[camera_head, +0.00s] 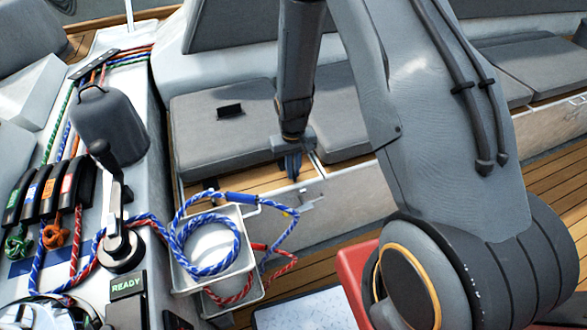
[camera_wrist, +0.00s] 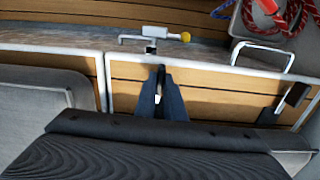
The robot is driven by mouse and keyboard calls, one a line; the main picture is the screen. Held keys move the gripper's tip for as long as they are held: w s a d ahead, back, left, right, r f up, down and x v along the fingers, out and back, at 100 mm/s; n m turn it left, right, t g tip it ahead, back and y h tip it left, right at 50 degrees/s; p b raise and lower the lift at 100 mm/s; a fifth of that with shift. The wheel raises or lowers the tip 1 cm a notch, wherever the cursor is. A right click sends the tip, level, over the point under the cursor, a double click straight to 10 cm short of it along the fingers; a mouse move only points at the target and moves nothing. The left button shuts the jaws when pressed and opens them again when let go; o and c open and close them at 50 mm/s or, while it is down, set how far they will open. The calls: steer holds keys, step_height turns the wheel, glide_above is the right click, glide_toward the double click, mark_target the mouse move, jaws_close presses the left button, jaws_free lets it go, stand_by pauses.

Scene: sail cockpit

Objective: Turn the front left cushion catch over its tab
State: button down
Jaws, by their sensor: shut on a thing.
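My gripper (camera_wrist: 161,92) points down at the front of the cockpit bench, and its fingers are closed together on a small dark piece (camera_wrist: 161,74), which looks like a cushion catch. The fingers hide most of it. In the head view my gripper (camera_head: 292,166) is at the bench's front edge, by the gap between two grey cushions (camera_head: 185,130). A similar black catch (camera_wrist: 297,94) stands apart at the right in the wrist view. Its tab cannot be told clearly.
A metal latch with a yellow knob (camera_wrist: 185,37) sits on the bench front close to my fingers. A tray (camera_head: 180,275) with coiled blue and red ropes (camera_head: 205,245) stands left of it. A winch handle (camera_head: 116,190) rises farther left. A black piece (camera_head: 230,111) lies on the cushion.

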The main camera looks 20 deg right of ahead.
steer(key=shift+n, duration=0.3)
steer(key=c, duration=1.8)
jaws_free()
steer(key=shift+c, duration=0.2)
steer(key=shift+r, duration=0.1)
steer(key=shift+r, duration=3.85)
steer(key=shift+r, duration=0.1)
steer(key=s+d+r+m, duration=0.1)
steer(key=s+r, duration=1.7)
steer(key=shift+s+d+r, duration=0.25)
steer(key=shift+d+r, duration=0.1)
steer(key=shift+d, duration=0.05)
